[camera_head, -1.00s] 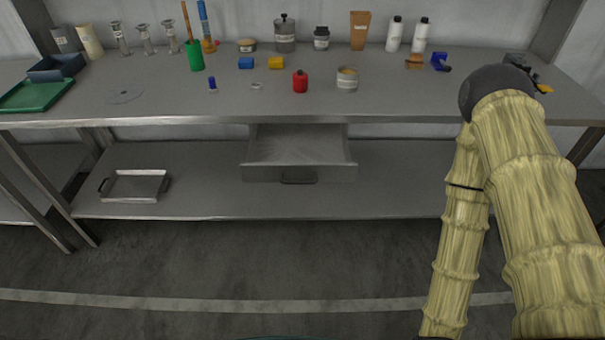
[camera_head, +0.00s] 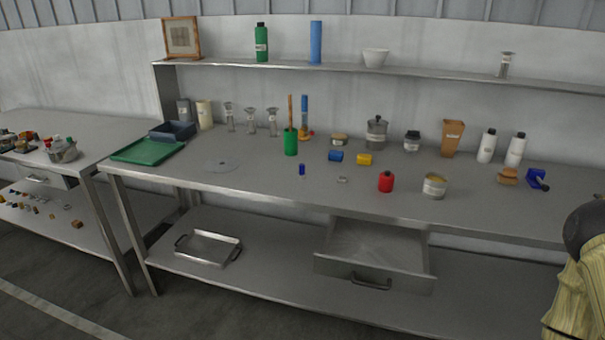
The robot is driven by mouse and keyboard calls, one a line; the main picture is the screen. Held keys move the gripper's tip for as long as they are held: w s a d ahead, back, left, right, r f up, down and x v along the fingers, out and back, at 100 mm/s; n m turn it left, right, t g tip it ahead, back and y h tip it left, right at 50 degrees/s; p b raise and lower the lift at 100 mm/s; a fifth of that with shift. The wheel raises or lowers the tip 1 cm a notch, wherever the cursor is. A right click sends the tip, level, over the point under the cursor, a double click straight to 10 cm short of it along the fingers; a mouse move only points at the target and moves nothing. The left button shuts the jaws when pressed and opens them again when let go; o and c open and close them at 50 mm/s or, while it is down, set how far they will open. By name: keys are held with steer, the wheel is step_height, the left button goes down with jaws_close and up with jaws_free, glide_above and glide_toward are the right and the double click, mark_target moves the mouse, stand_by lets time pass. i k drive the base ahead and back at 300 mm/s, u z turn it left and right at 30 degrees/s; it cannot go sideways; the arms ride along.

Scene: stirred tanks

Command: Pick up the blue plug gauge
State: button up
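A small blue upright piece (camera_head: 302,169) stands near the front edge of the workbench (camera_head: 262,181), left of a small grey ring-like piece (camera_head: 342,180). It looks most like the blue plug gauge, but it is too small to be sure. Other blue things are a short blue block (camera_head: 336,156) behind it and a blue clamp-like piece (camera_head: 537,178) at the right. My gripper is not in view; only part of my arm shows at the lower right edge, far from the small blue piece.
A red bottle (camera_head: 386,181) and an open tin (camera_head: 434,186) stand to the right along the front. A green cup (camera_head: 290,142) stands behind. A drawer (camera_head: 375,255) juts out open below the bench front. A green tray (camera_head: 148,151) lies at the left end.

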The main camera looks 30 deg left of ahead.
mark_target(301, 175)
steer(key=z, duration=0.55)
steer(key=k, duration=0.65)
steer(key=z, duration=0.25)
steer(key=i, duration=0.95)
steer(key=u, duration=1.3)
steer(key=i, duration=0.55)
steer(key=u, duration=0.55)
